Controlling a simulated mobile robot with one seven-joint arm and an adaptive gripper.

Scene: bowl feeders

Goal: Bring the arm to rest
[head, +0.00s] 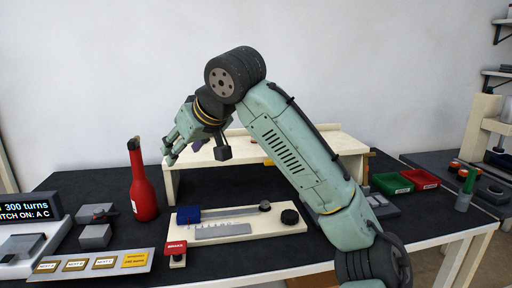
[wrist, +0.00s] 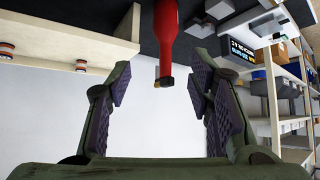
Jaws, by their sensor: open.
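My arm rises from the lower right in the head view and bends over at its top. My gripper (head: 170,150) hangs in the air in front of the wooden shelf stand, up and to the right of the red bottle. In the wrist view my gripper (wrist: 160,98) has its two padded fingers wide apart with nothing between them. The red bottle (head: 143,190) stands upright on the dark table. It also shows upside down at the top of the wrist view (wrist: 167,35), beyond the fingers and apart from them.
A board (head: 270,227) with a blue slider, a ruler and a dark knob lies on the table (head: 180,262). A display (head: 25,208), grey blocks and a labelled panel (head: 98,264) are at left. The wooden stand (head: 345,142) is behind. Green (head: 391,183) and red trays (head: 421,178) are at right.

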